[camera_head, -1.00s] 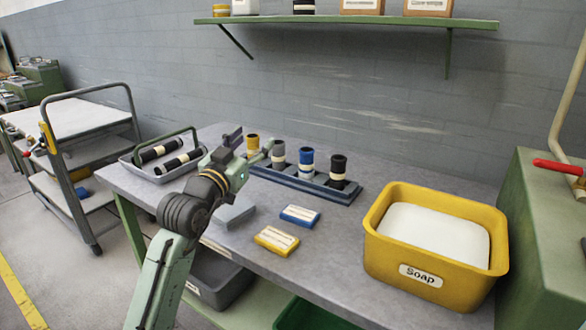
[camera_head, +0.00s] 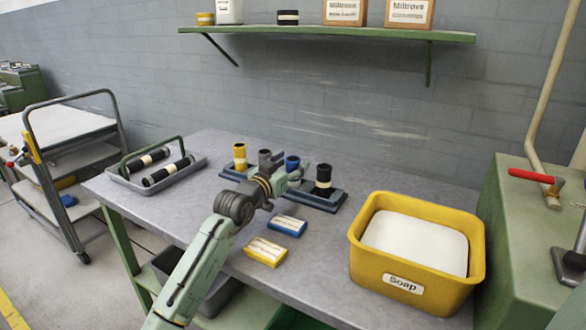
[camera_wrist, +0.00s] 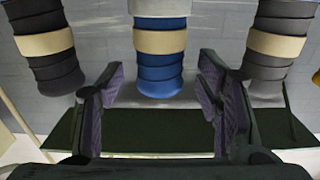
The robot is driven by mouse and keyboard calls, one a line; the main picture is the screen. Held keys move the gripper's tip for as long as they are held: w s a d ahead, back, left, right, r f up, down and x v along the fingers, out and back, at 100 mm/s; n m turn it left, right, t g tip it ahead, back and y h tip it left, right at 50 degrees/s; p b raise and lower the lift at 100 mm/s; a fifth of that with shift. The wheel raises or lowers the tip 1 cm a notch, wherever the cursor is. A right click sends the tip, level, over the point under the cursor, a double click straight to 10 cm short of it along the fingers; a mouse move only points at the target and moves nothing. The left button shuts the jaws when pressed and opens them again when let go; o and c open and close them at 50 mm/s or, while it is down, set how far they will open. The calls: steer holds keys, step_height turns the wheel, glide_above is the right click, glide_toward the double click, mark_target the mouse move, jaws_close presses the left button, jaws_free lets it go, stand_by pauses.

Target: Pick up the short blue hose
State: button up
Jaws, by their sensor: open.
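The short blue hose (camera_head: 292,162) stands upright in the dark blue rack (camera_head: 318,200), between a grey hose (camera_head: 265,158) and a black hose (camera_head: 324,176). My arm hides its lower part in the head view. My gripper (camera_head: 293,178) is in front of it. In the wrist view, which looks upside down, the blue hose (camera_wrist: 159,65) with its cream band lies centred between my open fingers (camera_wrist: 161,85). I see no finger touching it. The black hose (camera_wrist: 45,45) is on the left and the grey hose (camera_wrist: 275,45) on the right.
A yellow hose (camera_head: 240,156) stands at the rack's left end. A blue box (camera_head: 287,226) and a yellow box (camera_head: 266,252) lie in front. A yellow soap bin (camera_head: 415,292) is at right. A grey tray (camera_head: 196,163) with black hoses is at left.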

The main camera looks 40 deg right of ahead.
steer(key=shift+w+d, duration=0.25)
steer(key=shift+d, duration=0.35)
steer(key=shift+c, duration=0.4)
steer(key=c, duration=1.2)
jaws_close()
